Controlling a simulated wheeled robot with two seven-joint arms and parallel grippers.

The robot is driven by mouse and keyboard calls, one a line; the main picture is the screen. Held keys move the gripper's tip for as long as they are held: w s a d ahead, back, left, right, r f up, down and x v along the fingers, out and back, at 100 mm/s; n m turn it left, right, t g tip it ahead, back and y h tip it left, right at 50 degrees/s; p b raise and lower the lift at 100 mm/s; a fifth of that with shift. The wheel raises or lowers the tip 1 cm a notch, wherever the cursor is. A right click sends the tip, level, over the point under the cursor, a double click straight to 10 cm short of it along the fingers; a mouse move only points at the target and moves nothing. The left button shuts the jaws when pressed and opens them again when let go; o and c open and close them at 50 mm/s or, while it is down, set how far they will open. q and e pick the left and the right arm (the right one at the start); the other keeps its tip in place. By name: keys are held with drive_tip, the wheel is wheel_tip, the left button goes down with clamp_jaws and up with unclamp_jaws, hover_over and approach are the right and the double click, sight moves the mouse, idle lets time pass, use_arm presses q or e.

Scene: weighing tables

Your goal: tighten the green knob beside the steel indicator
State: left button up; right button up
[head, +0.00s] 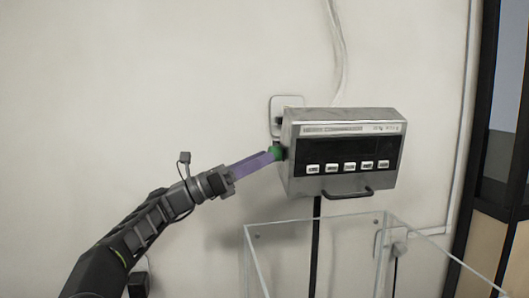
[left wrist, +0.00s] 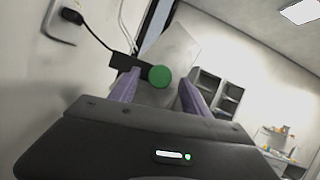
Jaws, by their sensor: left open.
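The green knob (head: 277,153) sits on the left side of the steel indicator (head: 345,124), a box with a dark front panel and a row of white buttons. My left gripper (head: 268,157) comes in from the left with its purple fingers at the knob. In the left wrist view the knob (left wrist: 160,76) shows between the two open fingers, nearer the left one, and the indicator's steel side (left wrist: 178,52) is behind it. The fingers stand apart, and I cannot tell whether either touches the knob. My right gripper is not in view.
A wall socket (head: 286,103) with a plug is behind the indicator. A clear-walled enclosure (head: 312,223) stands below it. A black post or cable runs down under the indicator. The wall to the left is bare, and a dark-framed window or door is at the right.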

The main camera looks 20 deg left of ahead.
use_arm(q)
drive_tip(key=shift+w+d+r, duration=0.3)
drive_tip(key=shift+w+d, duration=0.15)
drive_tip(key=shift+d, duration=0.05)
clamp_jaws()
idle(0.4)
